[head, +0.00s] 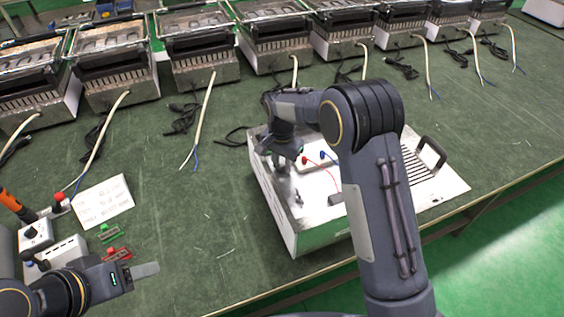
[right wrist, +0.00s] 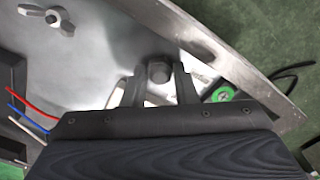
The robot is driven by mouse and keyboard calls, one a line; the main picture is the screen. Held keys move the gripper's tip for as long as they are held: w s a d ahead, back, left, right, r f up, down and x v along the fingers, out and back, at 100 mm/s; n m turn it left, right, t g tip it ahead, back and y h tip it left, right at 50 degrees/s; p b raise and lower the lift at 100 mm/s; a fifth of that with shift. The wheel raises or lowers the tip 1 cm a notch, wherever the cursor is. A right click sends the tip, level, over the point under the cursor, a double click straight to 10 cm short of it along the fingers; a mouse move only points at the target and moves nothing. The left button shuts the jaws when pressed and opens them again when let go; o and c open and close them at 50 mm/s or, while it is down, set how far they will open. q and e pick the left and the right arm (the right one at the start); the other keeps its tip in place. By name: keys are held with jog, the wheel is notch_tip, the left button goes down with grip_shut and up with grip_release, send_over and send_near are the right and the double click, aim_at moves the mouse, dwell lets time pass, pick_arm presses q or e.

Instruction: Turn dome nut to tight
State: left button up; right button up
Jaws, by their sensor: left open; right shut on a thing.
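The dome nut (right wrist: 160,72) is a dark rounded nut on the bright metal inner face of the heating element's box. My right gripper (right wrist: 159,84) has one finger on each side of it and is shut on it. In the head view my right gripper (head: 289,184) reaches down into the open metal box (head: 310,238) at its left end; the nut itself cannot be made out there. My left gripper (head: 146,271) is open and empty over the bench at the lower left, apart from the box.
A wing nut (right wrist: 52,22) sits inside the box, with red, blue and white wires near it. A white paper card (head: 101,200), red and green terminal blocks (head: 112,245) and a switch box (head: 37,236) lie at left. Several heater units line the back. Bench is clear between card and box.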

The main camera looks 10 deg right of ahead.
aim_at(282, 167)
jog(key=o, duration=1)
notch_tip(282, 167, up, 7)
jog(key=shift+f, duration=0.1)
jog(key=shift+r, duration=0.5)
